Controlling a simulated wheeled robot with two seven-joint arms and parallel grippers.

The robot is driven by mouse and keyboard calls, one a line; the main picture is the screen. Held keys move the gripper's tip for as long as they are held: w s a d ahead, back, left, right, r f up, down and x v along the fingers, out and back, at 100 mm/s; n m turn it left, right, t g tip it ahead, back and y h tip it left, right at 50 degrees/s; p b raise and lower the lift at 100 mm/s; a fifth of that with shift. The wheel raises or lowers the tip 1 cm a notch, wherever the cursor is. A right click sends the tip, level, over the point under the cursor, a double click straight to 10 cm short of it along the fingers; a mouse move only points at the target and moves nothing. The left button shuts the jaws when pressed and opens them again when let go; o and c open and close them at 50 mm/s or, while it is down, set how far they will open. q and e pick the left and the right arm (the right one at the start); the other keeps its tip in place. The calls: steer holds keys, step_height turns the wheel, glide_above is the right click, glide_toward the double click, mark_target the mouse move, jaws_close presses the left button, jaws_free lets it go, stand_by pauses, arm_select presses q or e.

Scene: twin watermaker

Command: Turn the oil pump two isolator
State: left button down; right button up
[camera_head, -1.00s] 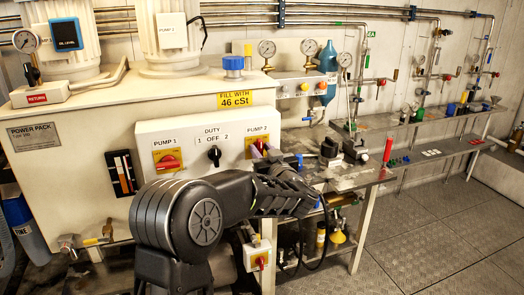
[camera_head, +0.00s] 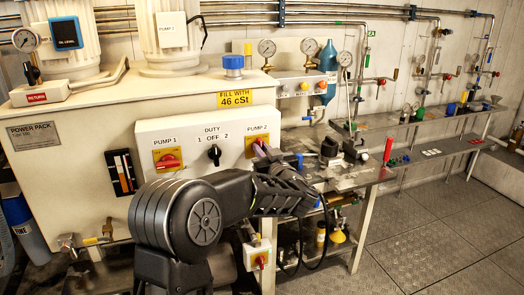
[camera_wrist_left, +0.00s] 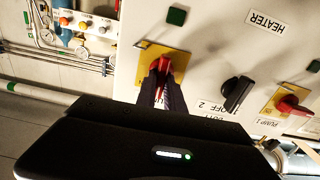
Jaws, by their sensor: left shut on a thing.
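The pump 2 isolator is a red handle on a yellow plate (camera_head: 249,147) at the right end of the white control panel, under the PUMP 2 label. In the head view my left gripper (camera_head: 262,150) reaches it from the right and hides most of the handle. In the left wrist view the red handle (camera_wrist_left: 163,66) sits between the fingertips of my left gripper (camera_wrist_left: 159,77), which is shut on it. The yellow plate (camera_wrist_left: 178,65) shows around the handle. My right gripper is not in view.
The black duty selector (camera_head: 214,154) and the red pump 1 isolator (camera_head: 167,161) are to the left on the same panel. A steel bench (camera_head: 345,182) with fittings stands to the right. Another isolator box (camera_head: 257,254) hangs below. The floor at right is clear.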

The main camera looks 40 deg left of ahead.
arm_select(q)
steer(key=shift+s+a+f+n+b, duration=0.1)
steer(key=shift+f+n+b, duration=0.05)
steer(key=shift+n+b, duration=2.7)
steer(key=shift+s+a+f+n+b, duration=0.1)
steer(key=shift+s+f+n+b, duration=0.1)
steer(key=shift+n+b, duration=2.55)
steer(key=shift+s+f+n+b, duration=0.1)
steer(key=shift+f+n+b, duration=0.05)
steer(key=shift+n+b, duration=2.7)
steer(key=shift+n+p, duration=0.35)
steer(key=shift+n, duration=0.1)
steer(key=c, duration=1.4)
jaws_free()
steer(key=shift+c, duration=0.2)
steer(key=v, duration=0.7)
steer(key=shift+d+b, duration=0.3)
steer(key=shift+d, duration=0.05)
